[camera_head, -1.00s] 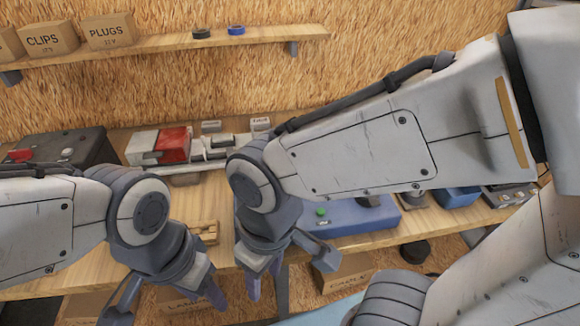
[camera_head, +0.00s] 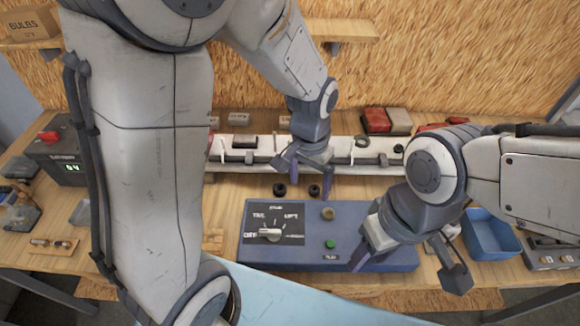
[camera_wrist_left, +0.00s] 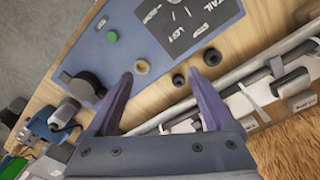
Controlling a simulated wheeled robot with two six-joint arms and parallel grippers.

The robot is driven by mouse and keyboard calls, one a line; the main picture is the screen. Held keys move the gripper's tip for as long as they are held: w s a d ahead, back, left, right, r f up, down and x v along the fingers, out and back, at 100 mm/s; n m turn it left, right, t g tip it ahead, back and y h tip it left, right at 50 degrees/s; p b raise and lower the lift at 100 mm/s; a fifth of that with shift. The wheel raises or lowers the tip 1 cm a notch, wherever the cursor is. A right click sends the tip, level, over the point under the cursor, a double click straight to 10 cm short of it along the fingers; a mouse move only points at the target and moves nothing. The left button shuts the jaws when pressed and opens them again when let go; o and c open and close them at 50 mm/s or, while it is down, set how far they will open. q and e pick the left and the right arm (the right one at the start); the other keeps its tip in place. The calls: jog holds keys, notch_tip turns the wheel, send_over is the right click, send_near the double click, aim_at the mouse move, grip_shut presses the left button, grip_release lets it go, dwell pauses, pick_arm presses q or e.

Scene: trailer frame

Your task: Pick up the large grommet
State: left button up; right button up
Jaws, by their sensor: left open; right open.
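Two small dark rings lie on the wooden bench behind the blue panel box. The left one, which looks slightly larger, is the large grommet (camera_head: 280,190); it also shows in the left wrist view (camera_wrist_left: 212,57). The smaller ring (camera_head: 314,190) lies to its right, and in the left wrist view (camera_wrist_left: 178,80) it is near a fingertip. My left gripper (camera_head: 303,176) is open and empty, pointing down above the rings; its fingers also show in the left wrist view (camera_wrist_left: 160,73). My right gripper (camera_head: 408,268) is open and empty over the blue box's right end.
The blue panel box (camera_head: 290,260) has a dial, a green button and a brownish round fitting. Behind the rings runs a pale rail (camera_head: 345,155) with clamps. A blue bin (camera_head: 492,235) stands right, a dark device with a green display (camera_head: 62,160) left. A shelf hangs above.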

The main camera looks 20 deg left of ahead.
pick_arm(q)
jog(key=w+a+f+n+p, duration=0.25)
jog(key=w+a+f, duration=0.25)
jog(key=w+a, duration=0.35)
jog(key=p, duration=0.2)
send_over(280, 190)
notch_tip(280, 190, down, 6)
jog(key=shift+w+r, duration=0.15)
jog(key=shift+r, duration=0.1)
jog(key=shift+a+f+p, duration=0.1)
jog(key=shift+f+p, duration=1)
jog(key=shift+f, duration=1.75)
jog(key=c, duration=1.1)
pick_arm(e)
notch_tip(280, 190, up, 8)
